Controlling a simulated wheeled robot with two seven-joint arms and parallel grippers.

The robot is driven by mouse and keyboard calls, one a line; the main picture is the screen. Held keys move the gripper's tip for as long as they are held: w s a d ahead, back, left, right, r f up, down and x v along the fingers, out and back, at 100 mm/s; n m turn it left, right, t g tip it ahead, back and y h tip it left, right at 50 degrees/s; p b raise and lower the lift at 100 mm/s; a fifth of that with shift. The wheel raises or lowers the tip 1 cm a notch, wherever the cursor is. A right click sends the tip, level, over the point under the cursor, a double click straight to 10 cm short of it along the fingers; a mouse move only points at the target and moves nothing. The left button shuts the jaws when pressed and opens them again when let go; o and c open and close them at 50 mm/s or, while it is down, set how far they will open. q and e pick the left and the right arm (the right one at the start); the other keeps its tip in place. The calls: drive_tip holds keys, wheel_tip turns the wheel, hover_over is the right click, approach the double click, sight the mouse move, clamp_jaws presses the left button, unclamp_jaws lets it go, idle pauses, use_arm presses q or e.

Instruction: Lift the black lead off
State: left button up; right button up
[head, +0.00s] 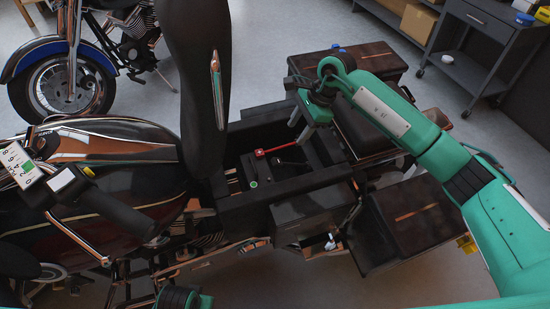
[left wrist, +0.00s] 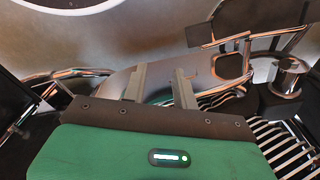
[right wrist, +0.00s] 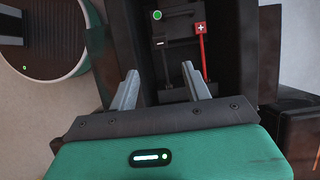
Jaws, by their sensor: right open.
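An open dark compartment (head: 300,195) sits behind the raised seat (head: 195,70) of the near motorcycle. Inside it, a red lead (head: 275,147) lies near the far side; in the right wrist view it hangs below a white cross on red (right wrist: 200,28). A green round mark (right wrist: 157,15) is to its left. A dark strip (right wrist: 165,62) below the green mark may be the black lead, but it barely stands out. My right gripper (head: 302,125) is open and empty above the compartment. My left gripper (left wrist: 160,72) is open and empty beside the motorcycle's chrome parts.
The near motorcycle's tank (head: 110,140) and handlebar are at the left. A second motorcycle with a blue fender (head: 38,55) stands behind. A grey cart (head: 475,45) is at the far right. Open floor shows behind the seat.

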sight(277, 161)
drive_tip(key=x, duration=1.3)
drive_tip(key=shift+a+f, duration=0.15)
drive_tip(key=shift+f, duration=0.05)
clamp_jaws()
